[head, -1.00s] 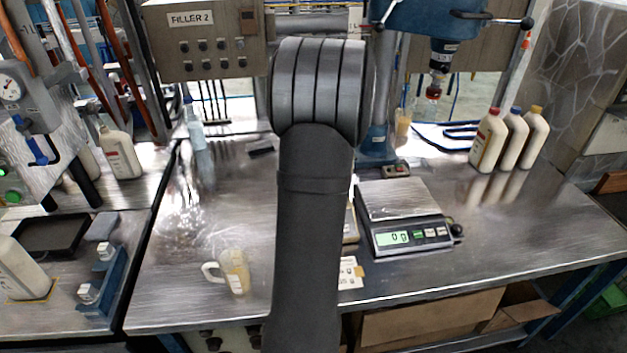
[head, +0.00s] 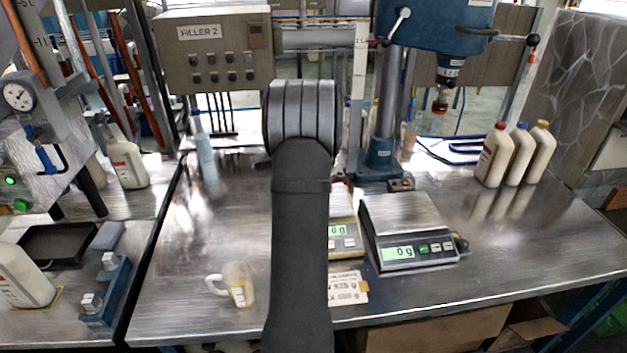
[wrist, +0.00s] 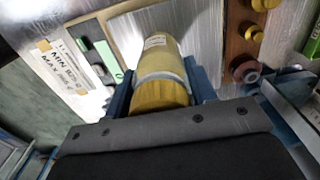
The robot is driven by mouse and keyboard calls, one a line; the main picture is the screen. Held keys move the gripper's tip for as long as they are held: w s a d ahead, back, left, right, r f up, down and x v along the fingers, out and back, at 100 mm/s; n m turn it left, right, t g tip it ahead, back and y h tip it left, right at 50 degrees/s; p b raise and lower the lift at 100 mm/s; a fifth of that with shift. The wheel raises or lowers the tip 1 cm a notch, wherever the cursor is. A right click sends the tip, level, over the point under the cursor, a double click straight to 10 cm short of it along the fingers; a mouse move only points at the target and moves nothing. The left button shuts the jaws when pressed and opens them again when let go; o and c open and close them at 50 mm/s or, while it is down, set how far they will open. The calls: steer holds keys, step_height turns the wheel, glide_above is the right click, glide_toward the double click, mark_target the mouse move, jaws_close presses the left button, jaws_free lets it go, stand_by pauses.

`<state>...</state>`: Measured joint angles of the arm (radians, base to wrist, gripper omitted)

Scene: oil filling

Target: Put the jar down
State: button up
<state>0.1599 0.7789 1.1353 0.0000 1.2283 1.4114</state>
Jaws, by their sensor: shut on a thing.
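In the wrist view a jar (wrist: 163,58) with a yellow lid (wrist: 160,95) and a pale label lies between the blue fingers of my gripper (wrist: 163,80). The gripper is shut on the jar near its lid end. A silver scale plate (wrist: 202,28) is behind the jar in this view, with a small green display at its left. I cannot tell whether the jar touches the plate. In the head view my arm hides the gripper and the jar.
Two scales stand side by side; the right one (head: 412,250) and the partly hidden left one (head: 343,237) read 0 g. A card (head: 347,288) lies in front. A handled jug (head: 238,284) is at the left. Three bottles (head: 519,155) stand far right. The right front bench is clear.

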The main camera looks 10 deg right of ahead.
steer(key=shift+f, duration=0.15)
steer(key=o, duration=1)
steer(key=shift+o, duration=0.2)
step_height(320, 180, up, 12)
steer(key=shift+r, duration=0.2)
